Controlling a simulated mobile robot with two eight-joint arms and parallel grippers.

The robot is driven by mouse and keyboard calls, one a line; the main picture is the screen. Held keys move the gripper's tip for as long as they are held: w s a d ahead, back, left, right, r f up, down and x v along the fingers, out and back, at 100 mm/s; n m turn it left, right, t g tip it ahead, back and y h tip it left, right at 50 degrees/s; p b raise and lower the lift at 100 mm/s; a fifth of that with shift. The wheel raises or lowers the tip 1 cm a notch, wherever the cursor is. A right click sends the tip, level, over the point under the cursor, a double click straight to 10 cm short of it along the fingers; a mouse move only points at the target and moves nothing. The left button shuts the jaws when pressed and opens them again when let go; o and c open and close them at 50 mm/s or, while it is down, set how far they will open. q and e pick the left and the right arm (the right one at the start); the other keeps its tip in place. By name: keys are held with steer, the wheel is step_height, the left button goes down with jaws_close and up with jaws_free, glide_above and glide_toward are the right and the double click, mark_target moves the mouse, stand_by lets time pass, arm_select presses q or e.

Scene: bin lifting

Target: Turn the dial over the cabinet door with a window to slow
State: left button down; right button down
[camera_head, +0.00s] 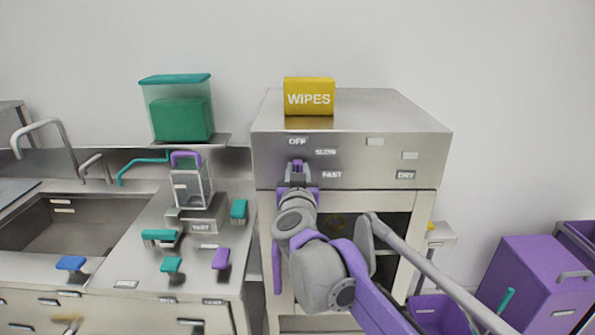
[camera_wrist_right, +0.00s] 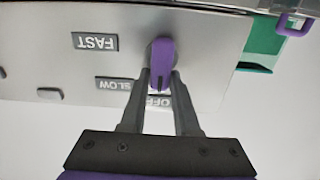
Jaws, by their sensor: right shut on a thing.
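The purple dial (camera_head: 297,164) is on the steel front panel of the cabinet (camera_head: 268,150), above the door with a dark window (camera_head: 392,232). In the right wrist view, which is upside down, the dial (camera_wrist_right: 162,58) is an elongated knob lined up with the OFF label (camera_wrist_right: 157,101). The SLOW label (camera_wrist_right: 115,84) and FAST label (camera_wrist_right: 95,42) are to one side. My right gripper (camera_wrist_right: 160,78) is shut on the dial, one finger on each side. It also shows in the head view (camera_head: 297,178), partly hiding the dial. My left gripper is not in view.
A yellow WIPES box (camera_head: 309,97) stands on the cabinet. A counter (camera_head: 130,270) with a sink and several coloured handles is at left. Purple bins (camera_head: 528,275) stand at lower right. My right arm covers part of the cabinet door.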

steer(key=m, duration=0.2)
steer(key=m+p, duration=0.1)
steer(key=m, duration=0.1)
steer(key=shift+d+m, duration=0.3)
steer(key=shift+d, duration=0.1)
steer(key=m, duration=0.1)
steer(key=m+p, duration=0.1)
steer(key=m, duration=0.2)
steer(key=shift+d+f+m, duration=0.35)
steer(key=shift+m, duration=0.05)
steer(key=c, duration=0.6)
jaws_free()
steer(key=shift+c, duration=0.2)
steer(key=shift+s, duration=0.1)
